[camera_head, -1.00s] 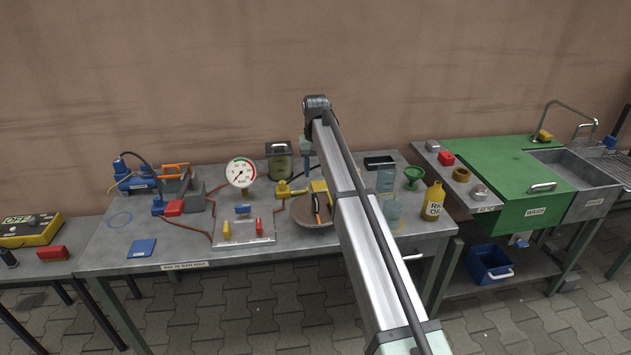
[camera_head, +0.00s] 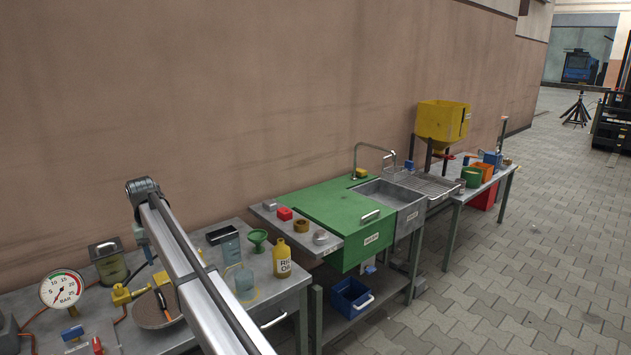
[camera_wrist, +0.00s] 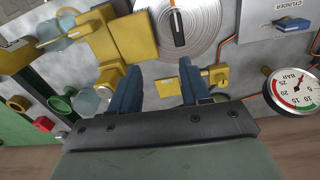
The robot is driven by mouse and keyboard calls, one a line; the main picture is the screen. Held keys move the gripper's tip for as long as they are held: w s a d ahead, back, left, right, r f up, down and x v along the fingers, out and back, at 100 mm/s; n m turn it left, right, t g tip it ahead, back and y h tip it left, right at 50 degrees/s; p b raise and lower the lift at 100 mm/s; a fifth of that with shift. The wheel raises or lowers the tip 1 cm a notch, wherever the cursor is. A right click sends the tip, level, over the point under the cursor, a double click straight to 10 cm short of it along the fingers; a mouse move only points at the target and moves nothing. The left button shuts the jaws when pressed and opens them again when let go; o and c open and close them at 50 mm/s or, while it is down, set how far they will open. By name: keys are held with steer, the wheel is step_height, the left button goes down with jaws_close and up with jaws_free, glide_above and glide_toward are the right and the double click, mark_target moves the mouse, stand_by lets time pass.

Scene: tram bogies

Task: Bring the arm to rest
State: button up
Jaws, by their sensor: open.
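My gripper (camera_wrist: 157,82) shows in the wrist view as two dark blue fingers standing apart, with nothing held between them. It hangs above the bench; a yellow block (camera_wrist: 125,30) and a brass-yellow fitting (camera_wrist: 192,85) lie beyond the fingers. In the head view my arm reaches up from the bottom over the left bench, its end above the back of that bench.
A pressure gauge (camera_head: 63,289), a lidded tank (camera_head: 109,262), a green funnel (camera_head: 258,239) and a yellow oil bottle (camera_head: 282,258) stand on the left bench. A green wash cover (camera_head: 330,212) and sink (camera_head: 391,196) follow right. The paved floor at the right is open.

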steer(key=w+d+f+m+t+h, duration=0.1)
steer(key=w+d+f+m+t, duration=0.2)
steer(key=w+d, duration=0.7)
steer(key=w+d+f+m+h, duration=0.25)
steer(key=w+d+f, duration=0.3)
steer(key=d, duration=0.85)
steer(key=s+d+f+m, duration=0.2)
steer(key=s+d+f, duration=0.1)
steer(key=d+f, duration=1.75)
steer(key=s+d+f+g, duration=0.3)
steer(key=s+d+f, duration=0.6)
steer(key=s+f, duration=0.3)
steer(key=s+d+f+g, duration=0.3)
steer(key=s+d+f, duration=0.65)
steer(key=s, duration=0.55)
steer(key=s+d+f+g+y, duration=0.1)
steer(key=s+d+f, duration=0.1)
steer(key=s, duration=0.9)
steer(key=s+d+f+g+y, duration=0.1)
steer(key=s+d+f+g, duration=0.1)
steer(key=s, duration=0.9)
steer(key=s+d+f+g+y, duration=0.1)
steer(key=s+d+f, duration=0.1)
steer(key=s, duration=0.9)
steer(key=shift+s+f+m+y, duration=0.2)
steer(key=shift+m+y, duration=0.15)
steer(key=shift+o, duration=0.5)
